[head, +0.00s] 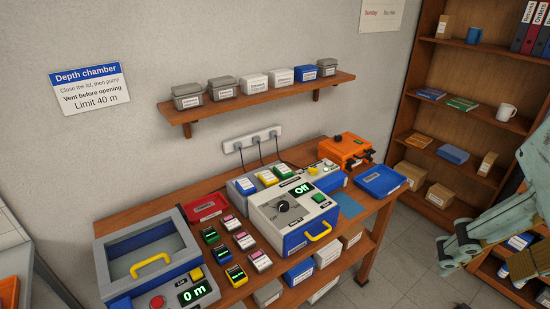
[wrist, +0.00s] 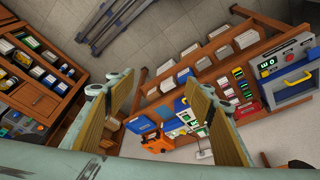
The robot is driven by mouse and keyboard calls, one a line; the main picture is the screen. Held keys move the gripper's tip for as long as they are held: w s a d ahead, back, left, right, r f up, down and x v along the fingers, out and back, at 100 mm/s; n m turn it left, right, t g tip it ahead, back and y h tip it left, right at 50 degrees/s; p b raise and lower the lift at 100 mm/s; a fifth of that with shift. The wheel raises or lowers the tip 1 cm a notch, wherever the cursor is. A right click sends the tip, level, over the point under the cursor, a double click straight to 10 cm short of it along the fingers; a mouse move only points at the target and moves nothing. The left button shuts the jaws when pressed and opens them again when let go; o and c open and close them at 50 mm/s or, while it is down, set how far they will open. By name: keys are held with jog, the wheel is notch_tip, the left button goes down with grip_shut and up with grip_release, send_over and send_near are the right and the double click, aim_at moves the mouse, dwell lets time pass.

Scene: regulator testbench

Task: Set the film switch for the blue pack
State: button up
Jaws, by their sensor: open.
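A white and blue test unit (head: 293,222) stands on the bench with a dark dial (head: 283,206), a green display reading "Off" and a yellow handle. Behind it, a blue-and-white pack (head: 245,185) stands beside yellow and green ones. I cannot tell which is the blue pack, nor pick out a film switch. My gripper (head: 455,242) is open and empty at the far right, off the bench. In the wrist view my gripper (wrist: 155,95) spans the bench from above.
The depth chamber (head: 150,262), showing "0 m", fills the bench's left end. A red tray (head: 206,208), blue tray (head: 381,181) and orange case (head: 347,150) are on the bench. A wall shelf (head: 260,98) holds several boxes. A bookcase (head: 425,95) stands right; floor before it is clear.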

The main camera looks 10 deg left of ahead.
jog(key=w+a+r+n+g+p, duration=0.15)
jog(key=w+a, duration=0.25)
jog(key=w, duration=0.5)
jog(key=w+a+r+n+p, duration=0.15)
jog(key=w+a, duration=0.25)
jog(key=w, duration=0.5)
jog(key=w+a+r+p, duration=0.25)
jog(key=w+a, duration=0.25)
jog(key=w, duration=0.4)
jog(key=n+g+p, duration=0.2)
jog(key=n+p, duration=0.3)
jog(key=p, duration=0.1)
send_over(245, 183)
notch_tip(245, 183, down, 26)
jog(key=shift+f, duration=0.1)
jog(key=shift+f, duration=4.15)
jog(key=shift+f, duration=0.1)
